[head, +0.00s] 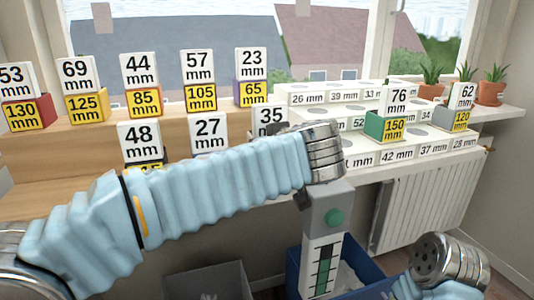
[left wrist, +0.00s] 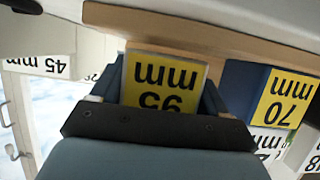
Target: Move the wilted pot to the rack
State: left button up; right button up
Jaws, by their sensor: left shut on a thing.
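In the left wrist view my left gripper (left wrist: 164,95) is shut on a block with a yellow label (left wrist: 165,75), shown upside down and partly cut off; it seems to read 95 mm. A white stepped rack (head: 465,140) with mm labels stands at the right by the window. On it are a green block (head: 375,125) marked 150 mm and a grey one (head: 442,119) marked 120 mm. No plant that looks wilted shows. My right gripper is out of view.
Several labelled blocks, such as the 105 mm one (head: 201,97), stand on wooden steps (head: 60,150) at the left. Green plants in terracotta pots (head: 490,93) stand at the far right. A grey gauge device (head: 325,240) stands by a blue bin (head: 365,275); a radiator (head: 425,205) is at right.

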pick_arm(q)
jog(key=shift+f, duration=0.15)
jog(key=shift+f+b, duration=0.25)
jog(key=shift+b, duration=0.1)
jog(key=o, duration=1.4)
jog(key=shift+c, duration=0.2)
jog(key=shift+r, duration=0.1)
jog(key=shift+r+p, duration=0.25)
jog(key=shift+p, duration=0.25)
jog(key=b+v, duration=0.1)
jog(key=v, duration=1.1)
jog(key=shift+a+f, duration=0.1)
jog(key=shift+f, duration=0.05)
